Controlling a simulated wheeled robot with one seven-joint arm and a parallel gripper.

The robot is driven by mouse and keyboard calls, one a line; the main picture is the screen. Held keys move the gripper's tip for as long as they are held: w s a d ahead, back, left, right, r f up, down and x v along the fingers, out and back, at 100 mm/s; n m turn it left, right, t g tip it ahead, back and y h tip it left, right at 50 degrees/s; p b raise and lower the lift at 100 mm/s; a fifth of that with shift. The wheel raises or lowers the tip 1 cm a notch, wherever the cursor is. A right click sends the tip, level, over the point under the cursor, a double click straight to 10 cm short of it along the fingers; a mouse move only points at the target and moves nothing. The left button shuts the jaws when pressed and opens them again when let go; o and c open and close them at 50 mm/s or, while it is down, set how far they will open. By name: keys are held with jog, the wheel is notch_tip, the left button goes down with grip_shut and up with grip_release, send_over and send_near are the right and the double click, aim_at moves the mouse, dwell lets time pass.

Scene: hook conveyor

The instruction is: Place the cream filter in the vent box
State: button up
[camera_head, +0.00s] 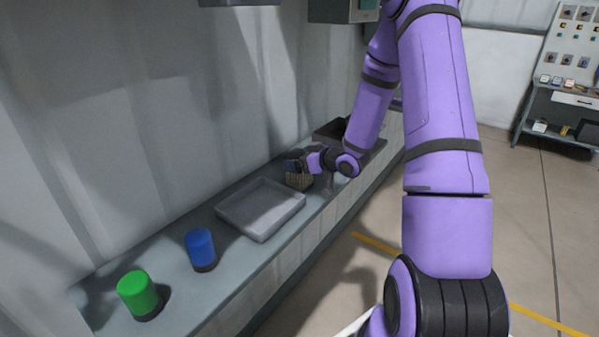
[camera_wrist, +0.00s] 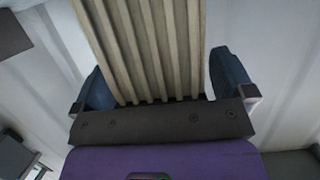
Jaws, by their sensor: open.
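The cream filter (camera_head: 299,181), a pleated block, is on the counter just beyond the grey tray. In the wrist view the cream filter (camera_wrist: 155,45) fills the middle, with its ribs running away from the palm. My gripper (camera_head: 295,166) is at the filter from above. In the wrist view my gripper (camera_wrist: 162,75) is open, with one blue finger on each side of the filter and narrow gaps beside it. A dark open box (camera_head: 329,133) farther along the counter may be the vent box; my arm partly hides it.
The shallow grey tray (camera_head: 262,208) lies on the counter (camera_head: 237,270) near the filter. A blue cylinder (camera_head: 200,247) and a green cylinder (camera_head: 138,293) stand nearer. A wall runs along the left. A shelf rack (camera_head: 565,75) stands far right, beyond open floor.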

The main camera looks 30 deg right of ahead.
jog(key=shift+w+a+f, duration=0.1)
jog(key=shift+w, duration=0.15)
jog(key=c, duration=1.1)
jog(key=shift+r, duration=0.2)
